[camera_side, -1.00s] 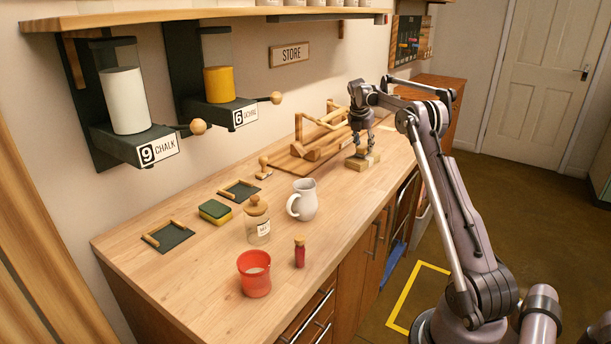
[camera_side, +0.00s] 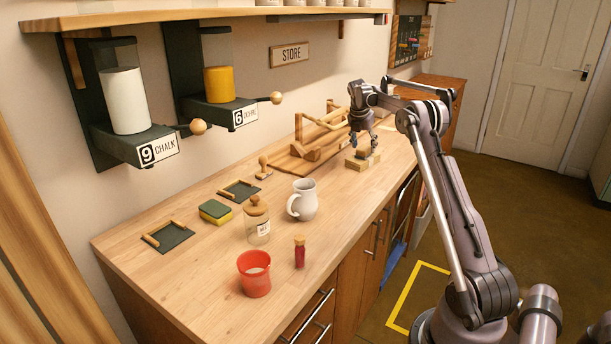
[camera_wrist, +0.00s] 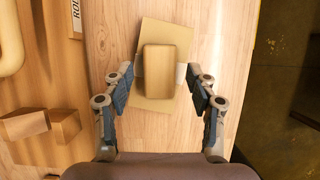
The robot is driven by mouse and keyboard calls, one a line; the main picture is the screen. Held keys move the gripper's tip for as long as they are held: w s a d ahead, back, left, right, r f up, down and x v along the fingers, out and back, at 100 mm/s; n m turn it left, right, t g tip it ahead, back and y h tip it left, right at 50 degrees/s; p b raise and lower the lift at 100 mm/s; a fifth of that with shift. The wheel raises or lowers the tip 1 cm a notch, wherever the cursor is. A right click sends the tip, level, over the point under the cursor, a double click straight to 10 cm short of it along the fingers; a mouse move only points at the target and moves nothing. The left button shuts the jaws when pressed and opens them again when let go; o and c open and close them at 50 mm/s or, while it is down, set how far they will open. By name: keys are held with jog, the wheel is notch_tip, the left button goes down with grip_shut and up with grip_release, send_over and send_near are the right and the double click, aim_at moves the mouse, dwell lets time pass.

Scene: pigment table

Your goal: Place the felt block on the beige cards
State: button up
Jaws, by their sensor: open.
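The felt block (camera_wrist: 159,72) is tan with rounded edges and lies flat on top of the beige cards (camera_wrist: 165,31) in the wrist view. The cards are a slightly turned stack with a pale band around the middle. In the side view the block (camera_side: 363,153) sits on the stack (camera_side: 357,165) towards the far end of the bench. My gripper (camera_wrist: 159,82) is open, with one finger on each side of the block and clear gaps to it. In the side view my gripper (camera_side: 363,141) is just above the block.
A wooden frame (camera_side: 312,143) stands left of the cards. A white jug (camera_side: 304,200), glass jar (camera_side: 257,222), red cup (camera_side: 254,275), small red bottle (camera_side: 300,252) and sponge (camera_side: 214,211) stand nearer. The bench edge is close on the cards' right.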

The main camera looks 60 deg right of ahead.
jog(key=v, duration=1.2)
jog(key=w+a+r+m+t+y, duration=0.15)
jog(key=a+m, duration=0.25)
jog(key=a, duration=0.9)
jog(key=a+r+m+t+h, duration=0.1)
jog(key=a+r+m+t, duration=0.15)
jog(key=a, duration=1.05)
jog(key=s+a+f+m+t+y, duration=0.1)
jog(key=s+a+f+m, duration=0.2)
jog(key=a, duration=0.5)
jog(key=s+a+f+m+t+y, duration=0.1)
jog(key=s+a+f+m, duration=0.3)
jog(key=s+a, duration=0.3)
jog(key=s+a+f+m+t+y, duration=0.1)
jog(key=s+a+f+m, duration=0.3)
jog(key=a, duration=0.4)
jog(key=shift+s+a+f+y, duration=0.3)
jog(key=shift+s+f+y, duration=0.3)
jog(key=shift+s, duration=0.3)
